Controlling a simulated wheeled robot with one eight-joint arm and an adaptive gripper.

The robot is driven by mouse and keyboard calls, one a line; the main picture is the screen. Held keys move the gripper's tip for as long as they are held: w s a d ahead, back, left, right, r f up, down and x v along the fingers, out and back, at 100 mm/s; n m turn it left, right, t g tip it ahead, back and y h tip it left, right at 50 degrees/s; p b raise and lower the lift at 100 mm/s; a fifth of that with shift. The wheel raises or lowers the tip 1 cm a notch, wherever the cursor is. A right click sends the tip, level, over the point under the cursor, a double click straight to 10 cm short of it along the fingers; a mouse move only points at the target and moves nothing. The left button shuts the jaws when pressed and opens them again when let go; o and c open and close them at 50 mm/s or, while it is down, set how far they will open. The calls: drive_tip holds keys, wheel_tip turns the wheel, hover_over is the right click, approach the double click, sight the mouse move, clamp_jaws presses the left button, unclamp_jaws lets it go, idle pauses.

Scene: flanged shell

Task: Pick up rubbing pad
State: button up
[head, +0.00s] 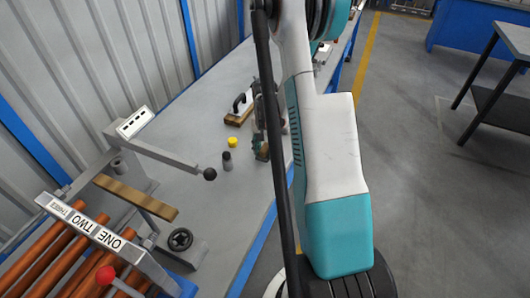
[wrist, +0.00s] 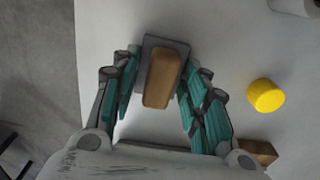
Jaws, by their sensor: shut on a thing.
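The rubbing pad, a grey plate with a brown wooden block on it, is between my fingers in the wrist view (wrist: 162,78). My gripper (wrist: 159,86) is shut on it, with the teal finger pads along its left and right sides. The pad's far end sticks out past the fingertips. In the head view my gripper (head: 260,145) is partly hidden behind my arm, over the front edge of the grey bench. A bit of the brown block (head: 263,153) shows there. I cannot tell whether the pad touches the bench.

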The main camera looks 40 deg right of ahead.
sight(265, 147)
drive_tip(key=shift+r, duration=0.15)
wheel_tip(265, 147, up, 20)
drive_tip(key=p, duration=0.6)
